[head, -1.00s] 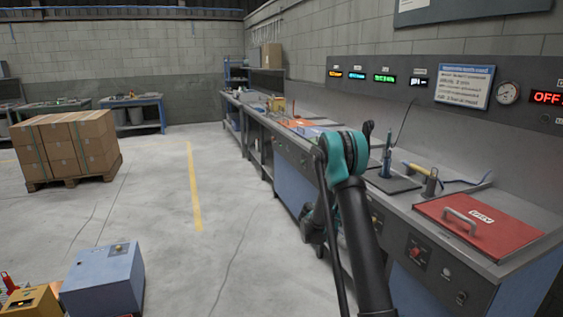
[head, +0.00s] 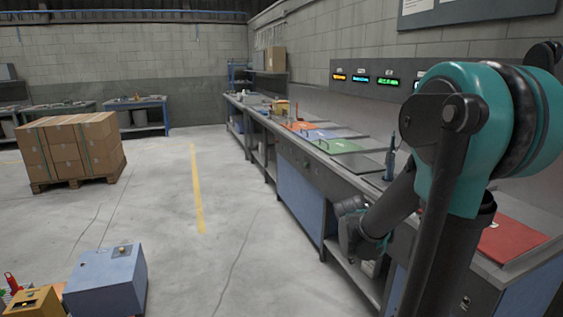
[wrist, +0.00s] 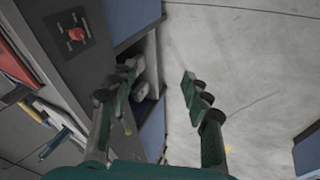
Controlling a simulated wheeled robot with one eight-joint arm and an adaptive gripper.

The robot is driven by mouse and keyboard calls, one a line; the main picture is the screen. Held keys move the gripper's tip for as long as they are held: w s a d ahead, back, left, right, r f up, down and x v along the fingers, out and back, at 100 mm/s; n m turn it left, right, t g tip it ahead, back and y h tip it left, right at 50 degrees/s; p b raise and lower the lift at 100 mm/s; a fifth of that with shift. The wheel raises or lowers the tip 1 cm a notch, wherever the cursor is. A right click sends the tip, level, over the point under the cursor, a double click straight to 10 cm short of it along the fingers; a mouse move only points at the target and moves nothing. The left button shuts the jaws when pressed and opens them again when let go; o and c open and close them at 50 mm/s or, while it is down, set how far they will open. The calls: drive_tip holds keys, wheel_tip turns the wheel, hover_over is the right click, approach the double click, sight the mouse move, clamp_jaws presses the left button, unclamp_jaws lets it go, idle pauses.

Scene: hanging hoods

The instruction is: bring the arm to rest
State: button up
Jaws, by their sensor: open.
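My gripper (wrist: 158,88) is open in the wrist view, its two green and black fingers apart with nothing between them. Bare floor and the front of the workbench show beyond it. In the head view my arm fills the right side, and its teal joint hides part of the bench. The fingertips are not clear there. The workbench (head: 299,196) runs along the right wall. A red lid (head: 508,240) lies on its near end, partly hidden by my arm.
Orange, blue and green panels (head: 340,147) lie along the bench top. A pallet of cardboard boxes (head: 70,150) stands at the left. A blue-grey box (head: 105,283) is at the lower left. The floor (head: 215,180) between is clear. A red knob (wrist: 76,33) is on the bench front.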

drive_tip(key=s+a+f+y, duration=0.1)
drive_tip(key=s+a+y, duration=0.1)
drive_tip(key=s, duration=0.5)
drive_tip(key=s+a+f+m+y, duration=0.1)
drive_tip(key=s+a+y, duration=0.1)
drive_tip(key=s+a, duration=0.3)
drive_tip(key=shift+s+f+m, duration=0.3)
drive_tip(key=shift+s+f, duration=0.1)
drive_tip(key=shift+s, duration=0.65)
drive_tip(key=shift+c, duration=0.2)
